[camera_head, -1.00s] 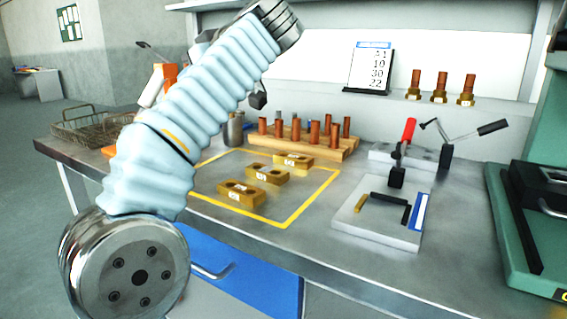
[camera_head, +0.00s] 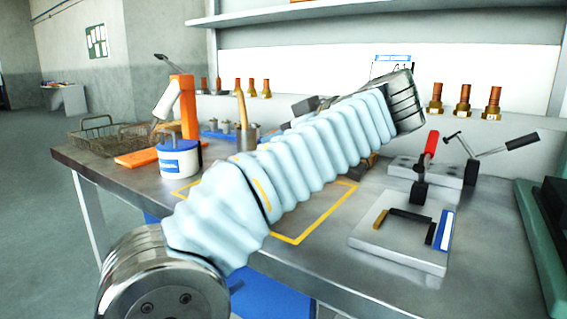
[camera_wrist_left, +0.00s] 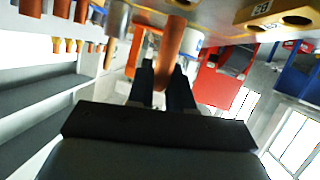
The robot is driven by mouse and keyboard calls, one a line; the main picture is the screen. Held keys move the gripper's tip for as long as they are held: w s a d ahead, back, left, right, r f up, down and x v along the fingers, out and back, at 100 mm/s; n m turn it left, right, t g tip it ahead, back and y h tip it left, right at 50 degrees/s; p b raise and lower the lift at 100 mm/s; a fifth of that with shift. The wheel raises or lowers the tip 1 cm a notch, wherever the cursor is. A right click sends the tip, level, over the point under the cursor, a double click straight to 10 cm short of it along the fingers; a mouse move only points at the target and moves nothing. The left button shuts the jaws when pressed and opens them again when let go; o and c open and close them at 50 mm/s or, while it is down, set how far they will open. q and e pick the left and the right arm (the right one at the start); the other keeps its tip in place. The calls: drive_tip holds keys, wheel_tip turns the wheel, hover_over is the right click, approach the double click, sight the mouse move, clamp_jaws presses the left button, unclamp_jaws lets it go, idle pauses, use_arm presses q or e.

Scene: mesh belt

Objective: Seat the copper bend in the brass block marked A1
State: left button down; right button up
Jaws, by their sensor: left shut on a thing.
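In the left wrist view, which looks tilted or upside down, my left gripper (camera_wrist_left: 162,74) is shut on a copper bend (camera_wrist_left: 170,42), an orange-brown tube between its two dark fingers. A brass block (camera_wrist_left: 272,14) with round holes and a white label shows at the top right, apart from the bend; I cannot read its label. In the head view my left arm covers the marked area's middle, so the brass blocks, the held bend and my left gripper are hidden there. My right gripper is in neither view.
A yellow outline (camera_head: 297,238) marks the bench top. A grey plate (camera_head: 392,254) and a red-handled toggle clamp (camera_head: 431,144) stand to the right. A white-and-blue tub (camera_head: 179,162), an orange stand (camera_head: 186,108) and a wire basket (camera_head: 105,135) are at left.

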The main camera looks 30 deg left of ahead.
use_arm(q)
drive_tip(key=f, duration=0.1)
drive_tip(key=f+b, duration=0.1)
drive_tip(key=f, duration=0.1)
drive_tip(key=shift+d, duration=0.3)
drive_tip(key=shift+f, duration=0.3)
drive_tip(key=shift+f, duration=0.15)
drive_tip(key=c, duration=1)
unclamp_jaws()
drive_tip(key=shift+d+r, duration=0.2)
drive_tip(key=shift+r, duration=0.05)
drive_tip(key=p+v, duration=0.2)
drive_tip(key=v, duration=0.9)
drive_tip(key=shift+s+d, duration=0.1)
drive_tip(key=shift+d, duration=0.15)
